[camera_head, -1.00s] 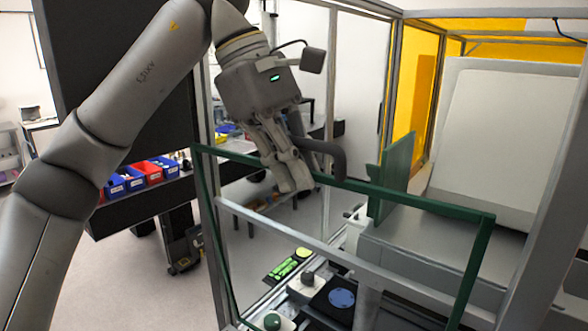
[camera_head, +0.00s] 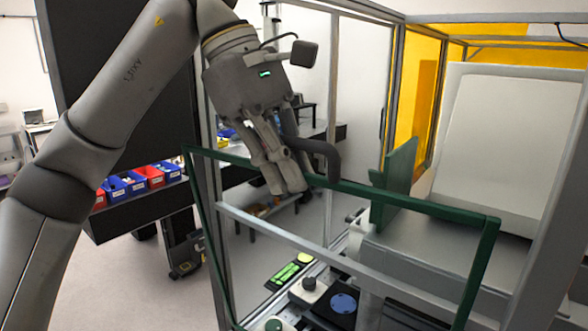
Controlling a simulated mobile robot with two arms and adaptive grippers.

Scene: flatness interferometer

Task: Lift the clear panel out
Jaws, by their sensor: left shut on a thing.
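The clear panel has a green frame (camera_head: 420,203) and see-through middle. It stands tilted in front of the metal enclosure, its top bar running from upper left to lower right. A dark curved handle (camera_head: 322,155) rises from its top bar. My left gripper (camera_head: 287,185) points down at the top bar beside the handle, with its fingers closed there. The fingers hide the exact contact. The panel's lower edge is outside the view. My right gripper does not show.
Metal posts and a crossbar (camera_head: 300,243) of the enclosure stand close to the panel. Inside are a grey machine housing (camera_head: 440,250), a dark stage with a blue disc (camera_head: 343,303) and a green-lit display (camera_head: 284,274). Red and blue bins (camera_head: 137,183) stand on a bench behind.

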